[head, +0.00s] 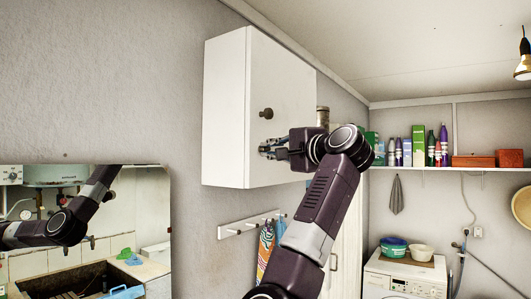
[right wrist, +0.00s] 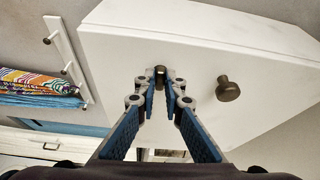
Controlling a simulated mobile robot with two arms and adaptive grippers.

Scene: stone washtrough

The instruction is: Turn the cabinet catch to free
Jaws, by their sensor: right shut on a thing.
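The white wall cabinet (head: 225,110) hangs on the grey wall, its door closed. A dark round knob (head: 266,113) sits on the door and shows in the right wrist view (right wrist: 228,88). Below the knob in the head view, my right gripper (head: 266,151) reaches the door's lower part. In the right wrist view its fingertips (right wrist: 160,88) are closed around the small dark catch (right wrist: 160,72). The fingers hide much of the catch, so I cannot tell its exact angle. My left gripper is not in view.
A mirror (head: 155,200) at the left reflects an arm and a sink. A hook rail (head: 230,229) with a striped towel (head: 265,250) is below the cabinet. A shelf (head: 445,169) with bottles and a washing machine (head: 405,280) stand at the right.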

